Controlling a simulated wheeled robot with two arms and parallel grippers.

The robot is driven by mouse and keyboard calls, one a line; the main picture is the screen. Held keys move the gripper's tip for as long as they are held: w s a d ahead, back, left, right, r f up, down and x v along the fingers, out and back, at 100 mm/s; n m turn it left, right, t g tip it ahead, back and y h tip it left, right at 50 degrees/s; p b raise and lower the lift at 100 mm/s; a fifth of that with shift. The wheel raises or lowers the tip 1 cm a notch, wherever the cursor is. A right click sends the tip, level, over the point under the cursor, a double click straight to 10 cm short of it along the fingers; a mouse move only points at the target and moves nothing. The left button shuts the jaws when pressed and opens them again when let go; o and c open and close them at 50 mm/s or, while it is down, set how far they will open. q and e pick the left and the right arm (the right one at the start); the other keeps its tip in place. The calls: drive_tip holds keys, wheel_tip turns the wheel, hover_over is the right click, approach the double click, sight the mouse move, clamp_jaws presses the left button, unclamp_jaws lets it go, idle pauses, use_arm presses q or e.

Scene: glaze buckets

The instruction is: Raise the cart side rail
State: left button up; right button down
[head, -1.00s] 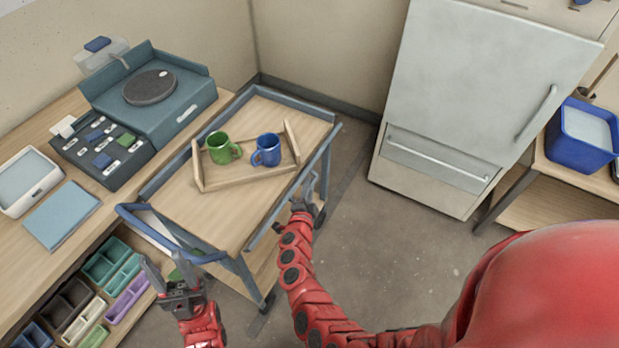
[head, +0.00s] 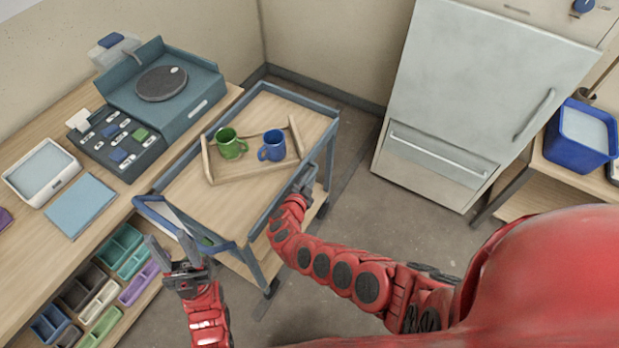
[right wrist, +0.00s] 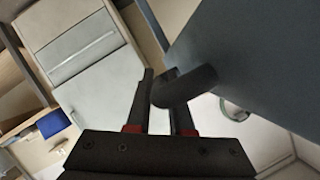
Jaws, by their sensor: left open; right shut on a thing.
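The cart (head: 195,205) has a wood top with blue-grey edges. Its side rail (head: 325,148) runs along the right side in the head view; the arm partly hides it. My left gripper (head: 175,252) is open and empty, near the cart's blue push handle (head: 150,207).
A wooden tray (head: 255,168) with a green mug (head: 230,143) and a blue mug (head: 273,146) stands on the cart. A workbench (head: 115,195) is at left, with bins below. A grey cabinet (head: 480,90) stands behind right. The floor between is clear.

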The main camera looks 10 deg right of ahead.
drive_tip(key=shift+a, duration=0.1)
idle(0.3)
drive_tip(key=c, duration=1.1)
unclamp_jaws()
drive_tip(key=shift+s+a+r+p, duration=0.1)
drive_tip(key=shift+s+r+p, duration=0.15)
drive_tip(key=shift+p, duration=0.2)
drive_tip(key=p+v, duration=0.4)
drive_tip(key=v, duration=1.2)
drive_tip(key=shift+s+a, duration=0.2)
drive_tip(key=shift+a, duration=0.05)
